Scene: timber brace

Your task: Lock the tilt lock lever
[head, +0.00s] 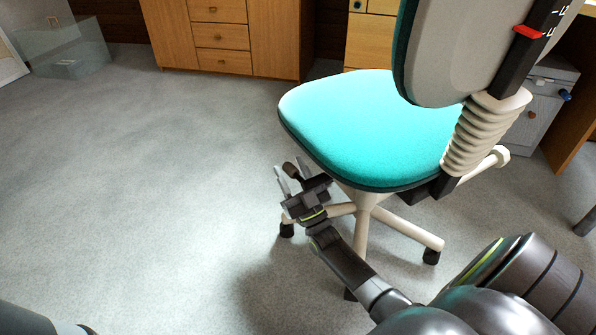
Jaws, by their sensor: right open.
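The swivel chair has a teal seat (375,125) and a grey backrest at the upper right. My right gripper (291,178) is open beside the seat's left front edge, a little below seat height. My left gripper is out of view.
The chair's beige base (362,230) has dark casters. A beige knob (500,155) sticks out behind the ribbed back support. A wooden drawer cabinet (220,38) stands at the back, and a clear box (75,48) at the far left. The grey carpet (140,180) on the left is clear.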

